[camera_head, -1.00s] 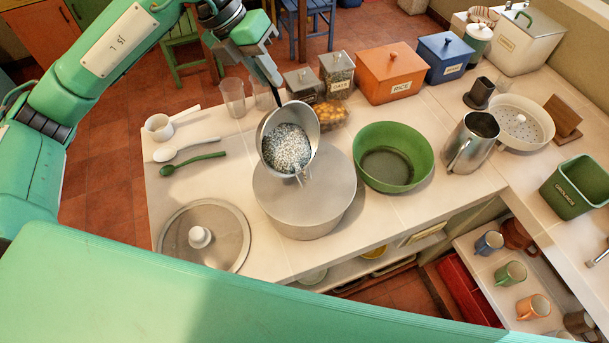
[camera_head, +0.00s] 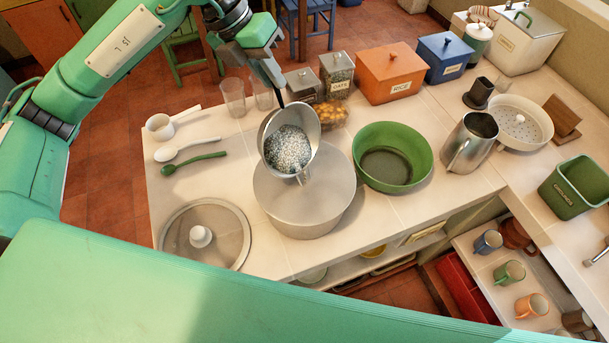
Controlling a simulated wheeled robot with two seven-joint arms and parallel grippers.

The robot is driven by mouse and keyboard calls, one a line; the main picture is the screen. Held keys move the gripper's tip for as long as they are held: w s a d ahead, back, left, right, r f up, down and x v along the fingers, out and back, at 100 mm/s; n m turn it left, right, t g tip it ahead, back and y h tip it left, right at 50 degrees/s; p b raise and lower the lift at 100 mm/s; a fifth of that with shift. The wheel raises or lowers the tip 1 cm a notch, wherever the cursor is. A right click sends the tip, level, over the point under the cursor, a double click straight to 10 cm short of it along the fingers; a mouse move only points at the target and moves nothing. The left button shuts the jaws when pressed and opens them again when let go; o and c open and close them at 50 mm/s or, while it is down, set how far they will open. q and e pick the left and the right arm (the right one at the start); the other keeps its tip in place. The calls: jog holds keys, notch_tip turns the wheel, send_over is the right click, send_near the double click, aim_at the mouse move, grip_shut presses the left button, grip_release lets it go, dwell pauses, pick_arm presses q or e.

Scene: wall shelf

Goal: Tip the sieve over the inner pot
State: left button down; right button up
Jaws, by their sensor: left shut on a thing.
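The sieve (camera_head: 288,148) is a round metal bowl with whitish, speckled grains inside. It is tilted, with its open side toward me, above the far part of the wide grey metal pot (camera_head: 305,208). The pot's inside cannot be made out; it looks pale and flat grey. My left gripper (camera_head: 277,88) is shut at the far side of the sieve and holds it up. The fingertips are partly hidden behind the sieve's rim. My right gripper is not in view.
A green bowl (camera_head: 392,157) stands right of the pot, and a metal pitcher (camera_head: 468,142) beyond it. A glass lid (camera_head: 205,236) lies at the front left. Two spoons (camera_head: 185,150) and a white measuring cup (camera_head: 160,126) lie left. Jars (camera_head: 337,72) and tumblers (camera_head: 233,95) stand behind the sieve.

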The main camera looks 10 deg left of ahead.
pick_arm(q)
jog(key=shift+s+d+r+t+y+p, duration=0.15)
jog(key=shift+s+d+r+y+p, duration=0.1)
jog(key=shift+s+d+y+p, duration=0.25)
jog(key=shift+s+d+r+t+y+p, duration=0.15)
jog(key=shift+s+d+r+t+p, duration=0.1)
jog(key=shift+d+p, duration=0.45)
jog(key=shift+s+d+r+t+y+p, duration=0.1)
jog(key=shift+s+d+r+y+p, duration=0.1)
jog(key=shift+s+d+y+p, duration=0.35)
dwell(2.7)
jog(key=shift+s+d+r+m+t+y+b, duration=0.1)
jog(key=shift+s+d+m+t+y+b, duration=0.2)
jog(key=shift+d, duration=0.5)
jog(key=shift+s+d+m+t+y+b, duration=0.1)
jog(key=shift+s+d+t+y+b, duration=0.2)
jog(key=shift+d, duration=0.5)
dwell(1.0)
jog(key=shift+s+d+b, duration=0.4)
jog(key=shift+d, duration=0.15)
dwell(0.4)
